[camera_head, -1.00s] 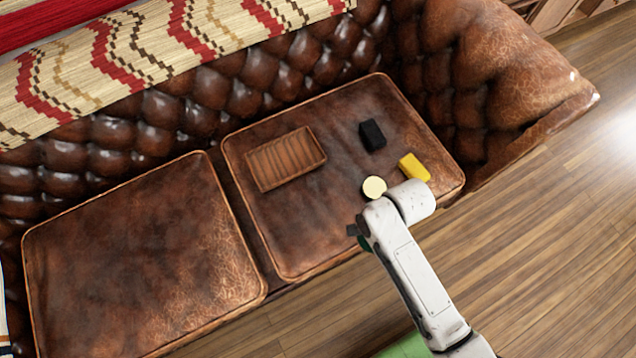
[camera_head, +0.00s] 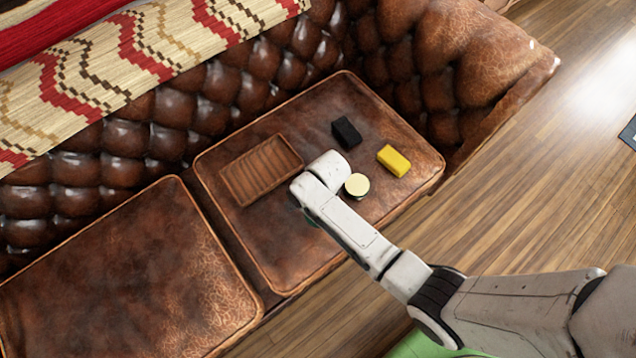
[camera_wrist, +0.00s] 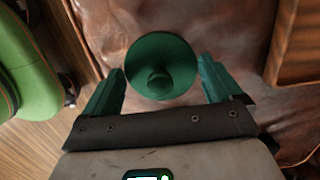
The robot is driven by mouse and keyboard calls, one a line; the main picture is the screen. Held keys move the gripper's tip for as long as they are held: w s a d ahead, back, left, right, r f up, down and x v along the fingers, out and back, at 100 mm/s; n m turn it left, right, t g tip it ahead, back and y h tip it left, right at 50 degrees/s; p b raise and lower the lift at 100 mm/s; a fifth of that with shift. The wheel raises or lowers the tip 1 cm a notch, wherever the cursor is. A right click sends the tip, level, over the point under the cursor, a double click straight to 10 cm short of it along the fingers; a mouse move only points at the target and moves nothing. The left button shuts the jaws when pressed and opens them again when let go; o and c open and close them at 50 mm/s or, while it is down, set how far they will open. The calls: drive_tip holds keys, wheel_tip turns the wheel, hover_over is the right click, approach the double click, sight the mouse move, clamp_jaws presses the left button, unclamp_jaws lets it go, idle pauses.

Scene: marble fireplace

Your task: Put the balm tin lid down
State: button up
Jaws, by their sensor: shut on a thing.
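The balm tin lid (camera_wrist: 160,55) is a dark green disc with a small round knob, seen between my fingers in the wrist view. My gripper (camera_wrist: 162,68) is shut on it, with a green finger at either side. In the head view my arm hides most of the gripper and the lid; they are over the front part of the right seat cushion (camera_head: 290,262). The round balm tin (camera_head: 357,186), with a cream top and green side, stands on that cushion just right of my wrist. The gap under the lid cannot be judged.
A brown ribbed wooden tray (camera_head: 262,170) lies on the cushion behind and left of my wrist. A black block (camera_head: 346,133) and a yellow block (camera_head: 393,160) lie toward the back right. The cushion's front left part is bare. The tufted backrest (camera_head: 200,115) rises behind.

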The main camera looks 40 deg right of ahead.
drive_tip(key=shift+w+f+b, duration=0.2)
drive_tip(key=shift+f+b, duration=0.3)
drive_tip(key=shift+f, duration=1.25)
drive_tip(key=shift+f, duration=0.15)
drive_tip(key=o, duration=0.7)
wheel_tip(320, 180, up, 12)
drive_tip(key=d+p, duration=0.1)
drive_tip(key=p, duration=0.2)
drive_tip(key=shift+d, duration=0.2)
